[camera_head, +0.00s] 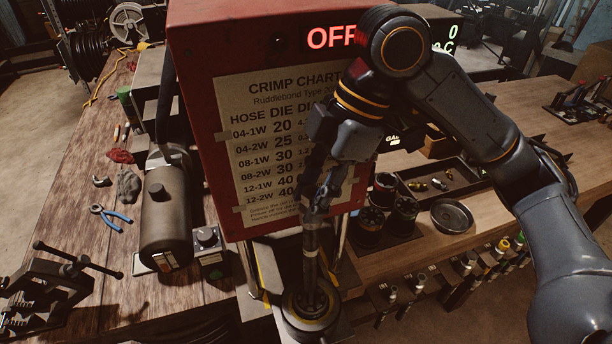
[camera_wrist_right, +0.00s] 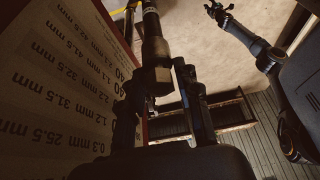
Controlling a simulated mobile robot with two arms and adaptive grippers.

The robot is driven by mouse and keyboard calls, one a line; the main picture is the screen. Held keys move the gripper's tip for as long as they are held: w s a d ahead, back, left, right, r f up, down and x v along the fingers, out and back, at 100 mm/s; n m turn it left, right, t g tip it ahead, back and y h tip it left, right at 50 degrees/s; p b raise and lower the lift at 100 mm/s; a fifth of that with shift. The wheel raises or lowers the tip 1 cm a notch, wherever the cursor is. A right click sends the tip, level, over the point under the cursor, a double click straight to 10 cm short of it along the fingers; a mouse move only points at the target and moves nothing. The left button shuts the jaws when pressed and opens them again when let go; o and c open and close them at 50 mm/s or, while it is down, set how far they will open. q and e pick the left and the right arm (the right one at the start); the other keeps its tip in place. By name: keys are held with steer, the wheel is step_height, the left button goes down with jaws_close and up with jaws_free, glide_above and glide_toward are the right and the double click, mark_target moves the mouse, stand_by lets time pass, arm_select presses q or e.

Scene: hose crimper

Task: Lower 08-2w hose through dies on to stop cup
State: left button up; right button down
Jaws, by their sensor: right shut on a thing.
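My right gripper (camera_head: 322,190) is shut on the upper end of the dark hose (camera_head: 311,245), in front of the red crimper (camera_head: 208,120). The hose hangs nearly upright, and its lower end reaches the round die opening (camera_head: 311,308) at the crimper's base. I cannot tell how deep it sits. The stop cup cannot be made out. In the right wrist view, a hex fitting (camera_wrist_right: 155,75) of the hose shows between the fingers (camera_wrist_right: 158,105). My left gripper (camera_wrist_right: 215,10) is small and far off at that view's top; its fingers are unclear.
The crimper display reads OFF, and a crimp chart (camera_head: 285,150) is on its front. Die sets (camera_head: 402,212) and a round metal dish (camera_head: 452,216) stand on the right bench. A dark cylinder (camera_head: 165,220) and blue pliers (camera_head: 110,217) are on the left bench.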

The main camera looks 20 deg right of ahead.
steer(key=shift+f, duration=0.35)
glide_above(312, 291)
step_height(312, 291, down, 4)
steer(key=shift+f, duration=0.2)
steer(key=f+b, duration=0.3)
steer(key=f, duration=0.3)
steer(key=f+b, duration=0.3)
steer(key=f, duration=0.2)
steer(key=f+b, duration=0.3)
steer(key=f, duration=0.3)
steer(key=shift+w+f, duration=0.25)
steer(key=shift+f, duration=0.05)
arm_select(q)
step_height(312, 291, down, 10)
steer(key=s+b, duration=0.1)
steer(key=shift+s+f, duration=0.15)
arm_select(e)
steer(key=shift+f, duration=2.25)
steer(key=c, duration=0.9)
jaws_free()
steer(key=shift+o, duration=0.2)
arm_select(q)
steer(key=shift+a, duration=0.15)
arm_select(e)
steer(key=shift+d, duration=0.1)
